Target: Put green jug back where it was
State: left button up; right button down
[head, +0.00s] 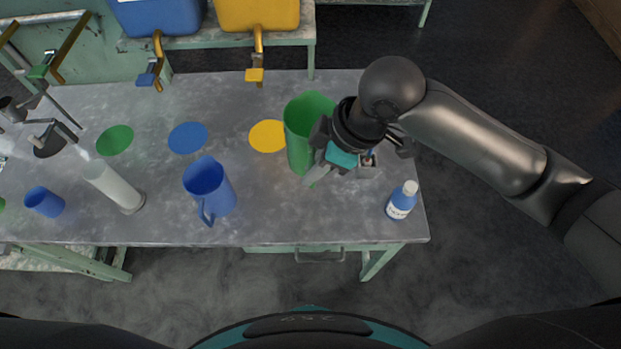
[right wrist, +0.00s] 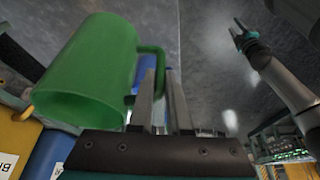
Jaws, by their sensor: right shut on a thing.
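The green jug (head: 299,140) is at the right half of the table, just right of the yellow disc. It looks about upright; I cannot tell if its base touches the table. My right gripper (head: 318,165) is at the jug's right side and shut on its handle. In the right wrist view the jug (right wrist: 95,65) fills the left side, its handle reaching to the fingers (right wrist: 162,85). The green disc (head: 115,140) lies bare at the table's left. My left gripper (right wrist: 243,35) shows in the right wrist view, open and empty.
A blue jug (head: 210,190), white cylinder (head: 115,187), blue cup (head: 44,202) and blue bottle (head: 400,203) stand on the table (head: 270,205). The blue disc (head: 188,138) and yellow disc (head: 267,136) are bare. Blue (head: 160,15) and yellow (head: 255,12) tanks with taps stand behind.

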pick_arm(q)
jog(key=shift+s+d+f+b, duration=0.15)
jog(key=shift+s+f+b, duration=0.05)
jog(key=shift+f+b, duration=0.55)
jog(key=shift+s+d+f+b, duration=0.1)
jog(key=shift+s+f+b, duration=0.1)
jog(key=shift+f+b, duration=0.5)
pick_arm(e)
jog(key=shift+f, duration=10)
jog(key=c, duration=0.9)
grip_release()
jog(key=shift+s, duration=0.1)
pick_arm(q)
notch_tip(320, 180, up, 2)
jog(key=shift+s+a+p, duration=0.1)
jog(key=shift+p, duration=0.85)
pick_arm(e)
jog(key=v, duration=1.2)
